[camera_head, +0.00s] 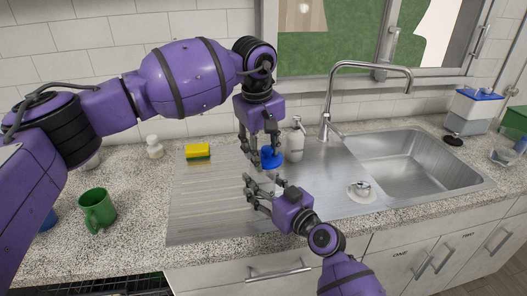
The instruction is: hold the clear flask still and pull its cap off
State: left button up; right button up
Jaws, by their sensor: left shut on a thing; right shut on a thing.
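The blue cap (270,157) is in the jaws of my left gripper (262,152), which reaches down from above over the drainboard. My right gripper (262,188) is just below it, coming from the lower right, and is shut on the clear flask (279,183). The flask is small, see-through and mostly hidden by the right gripper's fingers. The cap is above the flask; I cannot tell whether they touch.
A ridged steel drainboard (205,205) lies under both grippers. A yellow sponge (197,151) is at its back left, a soap dispenser (296,142) and tap (328,105) behind.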

aim_at(265, 148)
pick_arm(q)
jog(key=shift+r, duration=0.9)
jog(key=shift+r, duration=2)
jog(key=shift+c, duration=0.2)
pick_arm(e)
jog(key=o, duration=1.8)
jog(key=shift+c, duration=0.2)
